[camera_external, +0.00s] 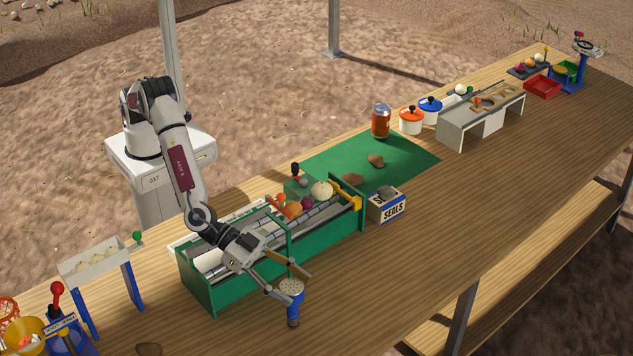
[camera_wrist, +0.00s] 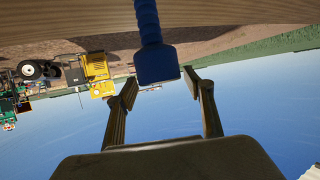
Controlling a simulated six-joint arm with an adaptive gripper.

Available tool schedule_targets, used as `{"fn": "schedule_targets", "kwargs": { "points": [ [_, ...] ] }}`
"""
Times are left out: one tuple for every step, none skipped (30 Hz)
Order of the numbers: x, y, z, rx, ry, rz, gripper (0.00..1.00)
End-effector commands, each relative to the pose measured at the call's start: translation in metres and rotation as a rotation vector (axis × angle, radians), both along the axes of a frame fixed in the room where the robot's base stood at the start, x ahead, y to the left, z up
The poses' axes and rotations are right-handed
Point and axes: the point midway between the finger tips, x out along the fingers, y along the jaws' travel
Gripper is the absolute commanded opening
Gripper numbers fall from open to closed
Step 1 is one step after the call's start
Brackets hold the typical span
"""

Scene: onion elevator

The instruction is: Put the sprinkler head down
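The sprinkler head (camera_external: 291,286) has a pale, dotted round top and a blue body below it. It is upright in front of the green trough, over the wooden bench. In the wrist view its blue part (camera_wrist: 157,65) shows between my fingertips, with a narrower blue stem above it in the picture. My gripper (camera_external: 294,288) has a finger on either side of the head and appears shut on it. In the wrist view the fingers (camera_wrist: 159,85) lie close against its sides. I cannot tell whether its lower end touches the bench.
The green trough (camera_external: 206,302) with rollers and vegetables stands beside my gripper. A SEALS box (camera_external: 388,208) and green mat (camera_external: 418,160) are farther back. A blue-legged tray (camera_external: 84,262) is at left. The bench (camera_external: 400,280) is clear to the right of the head.

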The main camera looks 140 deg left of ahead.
Motion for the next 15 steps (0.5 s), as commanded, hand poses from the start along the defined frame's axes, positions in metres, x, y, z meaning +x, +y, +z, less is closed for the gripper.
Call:
{"fn": "schedule_targets", "kwargs": {
  "points": [
    [0.0, 0.0, 0.0002, 0.0, 0.0, 0.0, 0.56],
    [0.0, 0.0, 0.0003, 0.0, 0.0, 0.0, 0.56],
    [0.0, 0.0, 0.0003, 0.0, 0.0, 0.0, 0.56],
    [0.0001, -0.0001, 0.0003, 0.0, 0.0, 0.0, 0.56],
    [0.0001, -0.0001, 0.0003, 0.0, 0.0, 0.0, 0.56],
    [0.0001, -0.0001, 0.0003, 0.0, 0.0, 0.0, 0.56],
    [0.0001, -0.0001, 0.0004, -0.001, 0.0, 0.0, 0.56],
    [0.0001, -0.0001, 0.0004, -0.001, 0.0, 0.0, 0.56],
    [0.0001, 0.0, 0.0005, -0.001, 0.0, 0.0, 0.56],
    [0.0, 0.0, 0.0006, -0.001, 0.0, 0.0, 0.56],
    [0.0001, 0.0, 0.001, -0.001, 0.0, 0.0, 0.56],
    [0.0001, 0.0, 0.0018, -0.001, 0.0, 0.0, 0.56],
    [0.0002, 0.0, 0.0027, -0.001, -0.002, 0.001, 0.56],
    [0.0002, 0.0, 0.0038, -0.001, -0.002, 0.001, 0.56],
    [0.0002, 0.0, 0.0057, -0.001, -0.002, 0.001, 0.56]
  ]
}}
